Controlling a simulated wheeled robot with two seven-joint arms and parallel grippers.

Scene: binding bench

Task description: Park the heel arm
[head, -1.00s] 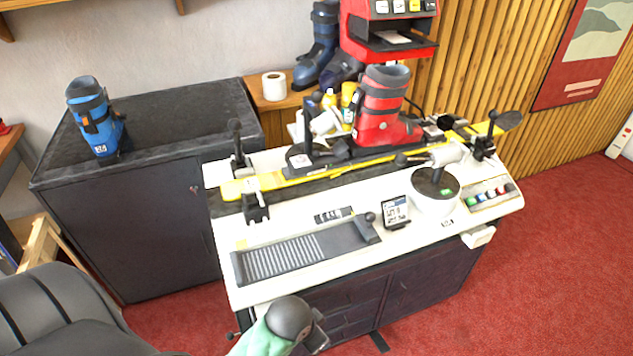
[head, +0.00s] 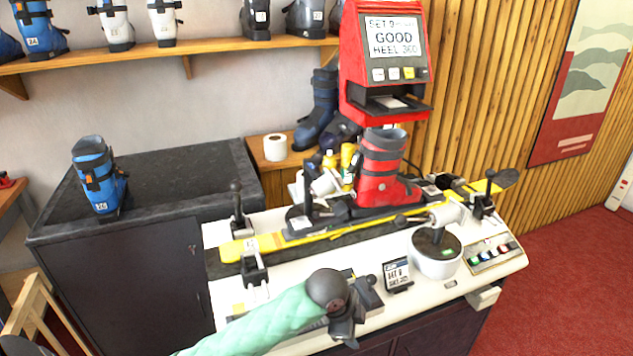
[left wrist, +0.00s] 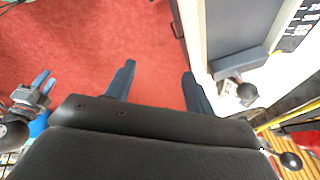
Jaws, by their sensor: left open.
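My left gripper (head: 350,332) is low in front of the bench, its jaws partly hidden by my wrist. In the left wrist view its two dark fingers (left wrist: 158,85) are apart, with only red floor between them. A white cylindrical arm (head: 450,213) with a black-tipped lever stands over a round white base at the bench's right. Another pale cylinder (head: 325,183) is beside the heel of the red boot (head: 382,165). I cannot tell which is the heel arm. A blue-fingered part, perhaps my right gripper (left wrist: 38,88), is small at the left wrist view's left edge.
The boot stands by the yellow ski (head: 262,243) on the white bench (head: 300,277). Upright clamp levers (head: 236,205) rise near the ski. A red machine (head: 385,60) reads "GOOD HEEL 360".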

